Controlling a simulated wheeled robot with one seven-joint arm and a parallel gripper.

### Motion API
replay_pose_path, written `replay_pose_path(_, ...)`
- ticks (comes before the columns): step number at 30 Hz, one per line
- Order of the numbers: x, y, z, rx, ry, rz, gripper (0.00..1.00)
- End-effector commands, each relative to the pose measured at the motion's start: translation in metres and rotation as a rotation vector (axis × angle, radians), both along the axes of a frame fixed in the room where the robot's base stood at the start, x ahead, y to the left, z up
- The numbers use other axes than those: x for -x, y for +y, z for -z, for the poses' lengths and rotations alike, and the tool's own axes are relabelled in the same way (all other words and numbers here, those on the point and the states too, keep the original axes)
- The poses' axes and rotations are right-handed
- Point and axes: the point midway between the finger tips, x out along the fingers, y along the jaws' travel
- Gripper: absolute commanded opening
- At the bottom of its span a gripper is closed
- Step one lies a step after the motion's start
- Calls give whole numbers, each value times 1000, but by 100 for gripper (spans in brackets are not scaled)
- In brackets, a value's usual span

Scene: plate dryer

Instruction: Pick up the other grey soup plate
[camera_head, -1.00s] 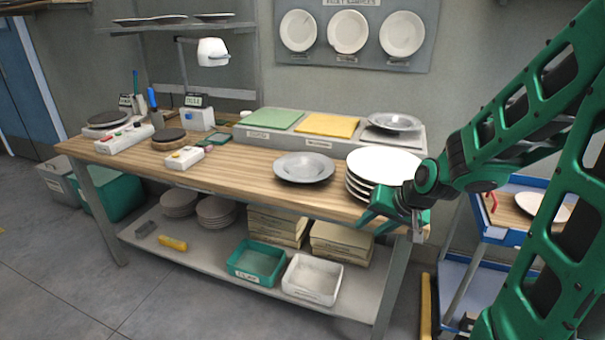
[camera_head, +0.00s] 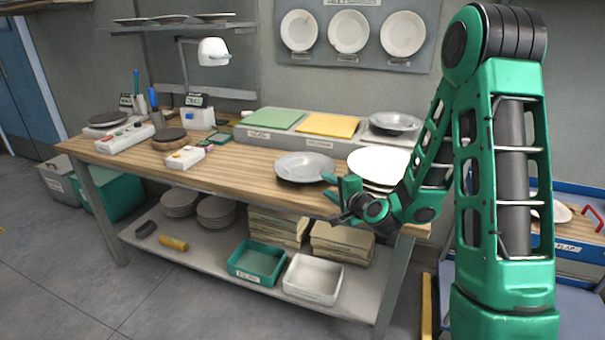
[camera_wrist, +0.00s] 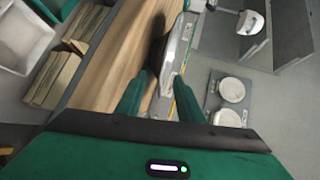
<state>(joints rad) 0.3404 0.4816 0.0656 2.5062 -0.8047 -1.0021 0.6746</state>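A grey soup plate (camera_head: 300,168) lies on the wooden worktop, left of the stack of white plates (camera_head: 378,162). Another grey plate (camera_head: 395,121) rests on the right end of the raised tray at the back. My gripper (camera_head: 332,186) is at the near right rim of the worktop's grey plate, in front of the white stack. In the wrist view its two fingers (camera_wrist: 160,100) are spread apart. A greyish shape shows beyond them; I cannot tell whether a rim lies between them. My arm covers part of the white stack.
The raised tray holds a green mat (camera_head: 274,118) and a yellow mat (camera_head: 328,125) behind the plate. A white device (camera_head: 185,158) and hotplates stand to the left. A blue cart (camera_head: 575,215) stands at the right.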

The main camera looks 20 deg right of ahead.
Motion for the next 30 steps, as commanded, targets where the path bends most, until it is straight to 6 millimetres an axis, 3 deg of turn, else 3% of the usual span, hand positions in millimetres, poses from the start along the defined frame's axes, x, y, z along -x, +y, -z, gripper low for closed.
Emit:
replay_pose_path(3, -15, 3, 4, 2, 0, -4, 34)
replay_pose_path(11, -33, 2, 8, 3, 0, -2, 34)
replay_pose_path(19, -68, 1, 15, 2, 0, -3, 34)
replay_pose_path(29, -75, 1, 16, 2, 1, 0, 34)
replay_pose_path(30, -75, 1, 16, 2, 1, 0, 29)
